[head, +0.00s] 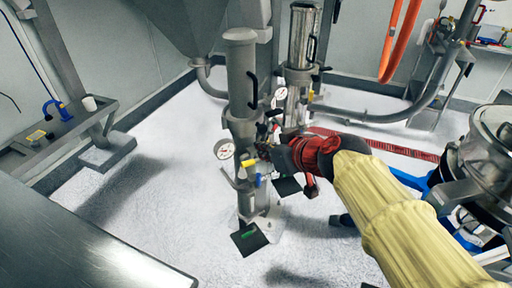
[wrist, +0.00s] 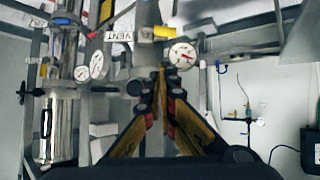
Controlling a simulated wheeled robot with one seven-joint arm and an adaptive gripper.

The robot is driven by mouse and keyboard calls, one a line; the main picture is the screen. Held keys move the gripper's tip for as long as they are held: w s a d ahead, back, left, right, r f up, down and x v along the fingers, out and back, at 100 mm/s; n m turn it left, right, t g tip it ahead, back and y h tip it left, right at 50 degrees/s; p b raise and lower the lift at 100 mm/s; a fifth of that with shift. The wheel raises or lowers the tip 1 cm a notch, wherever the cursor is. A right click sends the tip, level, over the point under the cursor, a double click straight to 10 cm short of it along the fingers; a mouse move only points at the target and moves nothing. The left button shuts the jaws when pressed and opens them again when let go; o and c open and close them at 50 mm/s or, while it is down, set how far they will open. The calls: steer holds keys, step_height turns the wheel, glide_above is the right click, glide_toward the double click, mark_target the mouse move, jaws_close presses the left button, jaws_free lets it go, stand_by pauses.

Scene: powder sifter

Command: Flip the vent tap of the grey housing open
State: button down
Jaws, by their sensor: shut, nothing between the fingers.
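The grey housing (head: 242,85) stands upright near the middle of the head view, with a round white gauge (head: 224,149) on its lower left. Small yellow and blue taps (head: 248,162) sit below, beside my gripper. In the wrist view, a yellow tap handle (wrist: 162,32) lies just beyond my fingertips, close to an upside-down white VENT label (wrist: 119,37) and the gauge (wrist: 183,54). I cannot tell which way the vent tap is turned. My gripper (wrist: 161,72) is shut and empty, its tips pointing at the pipework below the handle. In the head view my gripper (head: 265,150) is at the housing's lower right, partly hidden by my arm.
A shiny steel housing (head: 302,45) with a black handle stands close behind the grey one. Its gauges (wrist: 97,65) show in the wrist view. A metal bench (head: 90,245) fills the lower left. A machine (head: 485,140) stands at right. The white floor at left is clear.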

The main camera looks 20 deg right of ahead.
steer(key=v, duration=0.4)
steer(key=shift+d, duration=0.15)
stand_by(0.4)
